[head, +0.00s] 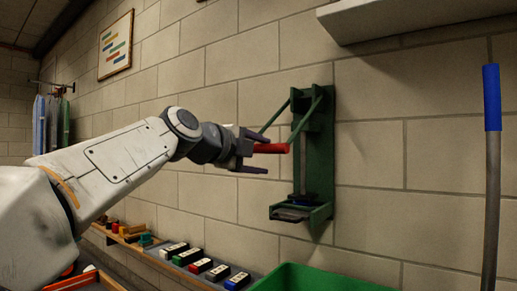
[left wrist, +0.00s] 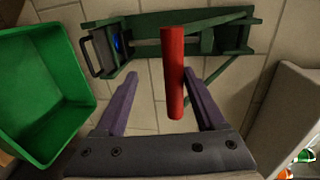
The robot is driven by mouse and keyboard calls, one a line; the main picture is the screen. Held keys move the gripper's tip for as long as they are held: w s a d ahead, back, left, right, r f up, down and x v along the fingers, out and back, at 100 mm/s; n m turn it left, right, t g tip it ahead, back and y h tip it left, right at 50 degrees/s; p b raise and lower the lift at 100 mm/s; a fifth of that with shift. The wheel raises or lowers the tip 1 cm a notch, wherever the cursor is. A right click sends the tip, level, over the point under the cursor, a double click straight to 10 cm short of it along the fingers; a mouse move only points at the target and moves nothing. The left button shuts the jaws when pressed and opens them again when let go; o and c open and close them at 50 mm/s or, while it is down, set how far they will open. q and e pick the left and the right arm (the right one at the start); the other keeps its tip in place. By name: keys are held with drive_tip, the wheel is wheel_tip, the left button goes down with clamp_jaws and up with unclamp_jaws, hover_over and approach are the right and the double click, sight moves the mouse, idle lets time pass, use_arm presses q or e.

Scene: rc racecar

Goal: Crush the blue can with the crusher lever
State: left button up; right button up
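The green can crusher (head: 320,155) is fixed upright on the block wall in the head view, with its two lever arms raised and a red handle (head: 272,148) across them. My left gripper (head: 266,155) is at the handle with its fingers apart, one above it and one below. In the left wrist view the red handle (left wrist: 173,70) lies between the open fingers (left wrist: 160,75), closer to the right one, with a gap on the left. A small blue patch (left wrist: 117,42), perhaps the blue can, shows in the crusher's lower end; most of it is hidden. My right gripper is not in view.
A green bin (head: 315,279) stands below the crusher; it also shows in the left wrist view (left wrist: 72,125). A blue-topped pole (head: 491,100) stands at the right. A pale shelf (head: 400,18) juts out above. Several coloured blocks (head: 205,266) line a low ledge.

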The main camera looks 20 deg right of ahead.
use_arm(q)
drive_tip(key=b+v, duration=0.1)
drive_tip(key=v, duration=0.9)
drive_tip(key=shift+s+a, duration=0.1)
drive_tip(key=shift+a, duration=0.05)
idle(0.3)
